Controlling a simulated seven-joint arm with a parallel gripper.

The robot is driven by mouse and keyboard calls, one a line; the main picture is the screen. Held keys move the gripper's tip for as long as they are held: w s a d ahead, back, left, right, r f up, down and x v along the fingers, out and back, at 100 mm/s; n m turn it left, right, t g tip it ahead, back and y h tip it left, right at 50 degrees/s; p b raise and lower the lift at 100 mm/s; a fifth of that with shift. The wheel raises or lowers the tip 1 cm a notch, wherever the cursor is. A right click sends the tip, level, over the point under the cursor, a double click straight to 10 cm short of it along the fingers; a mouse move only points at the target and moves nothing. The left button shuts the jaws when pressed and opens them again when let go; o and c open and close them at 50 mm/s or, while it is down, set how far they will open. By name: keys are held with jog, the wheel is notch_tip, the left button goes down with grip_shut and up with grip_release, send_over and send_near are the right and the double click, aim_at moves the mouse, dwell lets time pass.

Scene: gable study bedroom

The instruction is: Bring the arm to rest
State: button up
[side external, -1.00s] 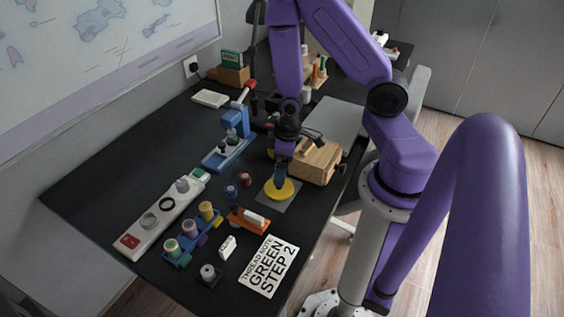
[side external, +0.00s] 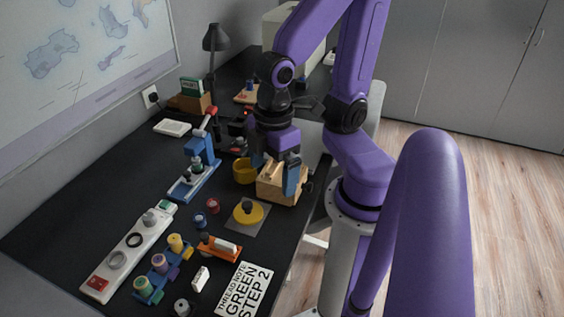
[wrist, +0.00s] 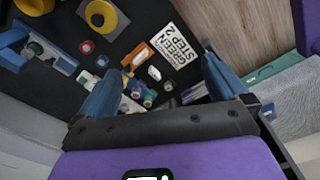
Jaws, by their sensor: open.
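My gripper (side external: 273,177) is open and empty, its two blue fingers spread apart. In the side view it hangs in front of part of the wooden box (side external: 283,186); whether it touches the box I cannot tell. The yellow disc with a dark knob (side external: 247,213) sits on its grey square on the desk, apart from the fingers. In the wrist view both fingers of my gripper (wrist: 160,66) show with nothing between them, and the yellow disc (wrist: 96,18) lies beyond, at upper left.
A yellow cup (side external: 243,172) stands beside the box. A blue stand (side external: 197,165), a white strip (side external: 125,258), a spool rack (side external: 158,273), an orange holder (side external: 219,249) and a printed card (side external: 243,290) occupy the desk. A black lamp (side external: 214,45) stands behind. Floor at right is clear.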

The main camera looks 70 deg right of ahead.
jog(key=shift+s+d+r+n, duration=0.2)
jog(key=shift+s+r+n, duration=0.2)
jog(key=shift+s+r, duration=0.5)
jog(key=shift+f, duration=0.1)
dwell(0.5)
